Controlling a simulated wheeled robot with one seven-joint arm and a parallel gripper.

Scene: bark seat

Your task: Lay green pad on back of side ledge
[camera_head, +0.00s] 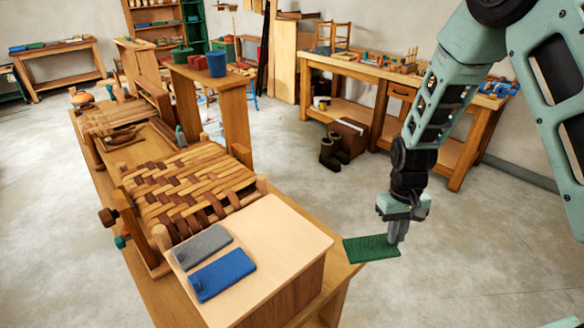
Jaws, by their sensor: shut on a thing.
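A pale wooden ledge (280,232) stands at the near end of the workbench, beside the woven bark seat (188,190). A grey pad (202,247) and a blue pad (222,274) lie side by side on the ledge's left part. The back and right part of the ledge top is bare.
A wooden bench top (345,270) shows just right of the ledge. A tall narrow stand (225,85) holding a red box and a blue pot (216,63) rises behind the seat. Boots (330,153) stand on the floor by the back workbench (390,75). The floor at right is open.

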